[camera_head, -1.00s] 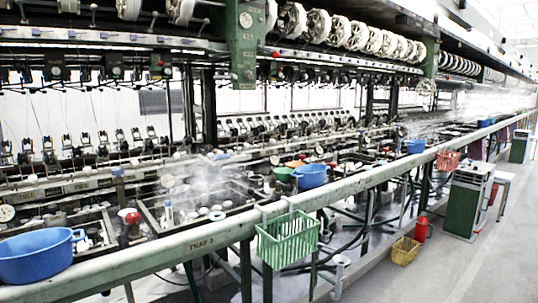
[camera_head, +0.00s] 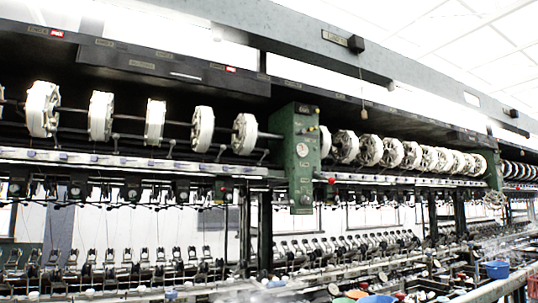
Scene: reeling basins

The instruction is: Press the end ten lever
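No lever that I can read as end ten stands out, as the small labels are too blurred. A row of small black units (camera_head: 133,190) hangs under the long rail (camera_head: 130,160) at left, below the white reels (camera_head: 101,115). A red knob (camera_head: 331,180) shows beside the green gear housing (camera_head: 301,150). Rows of small upright metal fittings (camera_head: 110,257) stand lower at left. My gripper is not in view.
More white reels (camera_head: 392,153) run into the distance at right. A blue basin (camera_head: 496,270) sits at lower right, and coloured bowls show at the bottom edge. A dark overhead beam (camera_head: 170,65) crosses above the reels. The floor is not in view.

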